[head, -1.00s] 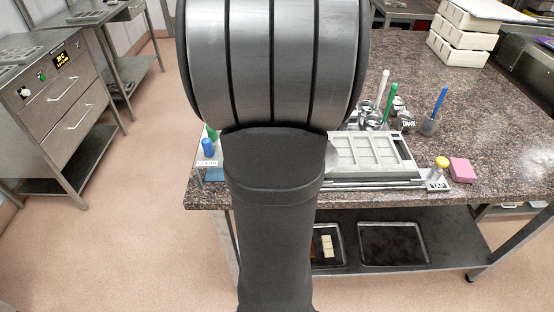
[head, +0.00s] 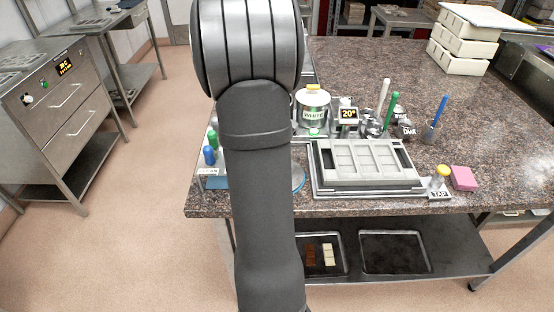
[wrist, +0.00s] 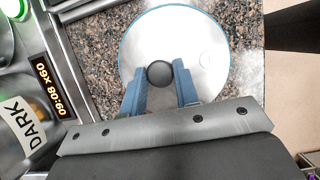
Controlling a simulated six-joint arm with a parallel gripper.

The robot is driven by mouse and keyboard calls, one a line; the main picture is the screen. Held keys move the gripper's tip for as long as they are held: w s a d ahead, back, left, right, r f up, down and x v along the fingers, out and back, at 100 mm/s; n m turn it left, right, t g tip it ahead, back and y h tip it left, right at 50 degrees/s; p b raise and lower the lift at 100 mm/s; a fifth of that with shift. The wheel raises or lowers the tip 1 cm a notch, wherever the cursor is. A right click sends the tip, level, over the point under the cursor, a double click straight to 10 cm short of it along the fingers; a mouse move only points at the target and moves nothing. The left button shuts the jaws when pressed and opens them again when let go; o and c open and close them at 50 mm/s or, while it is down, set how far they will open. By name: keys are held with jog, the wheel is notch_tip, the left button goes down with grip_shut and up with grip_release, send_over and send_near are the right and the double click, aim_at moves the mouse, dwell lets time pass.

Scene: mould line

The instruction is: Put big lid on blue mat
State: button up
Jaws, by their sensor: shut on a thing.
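The big lid (wrist: 184,78) is a pale round metal disc with a black knob and a thin blue line around its edge. My gripper (wrist: 160,78) has its blue fingers shut on the knob. In the head view, part of the lid (head: 298,178) shows right of my arm, over the front of the granite table; my arm hides the gripper. A flat blue piece (head: 213,183), perhaps the blue mat, shows left of my arm, mostly hidden. I cannot tell whether the lid touches anything below.
A grey mould tray (head: 365,178) lies right of the lid. A DARK pot (wrist: 22,125) is near my gripper.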

jog(key=shift+f, duration=0.1)
jog(key=o, duration=1.1)
jog(key=v, duration=1.2)
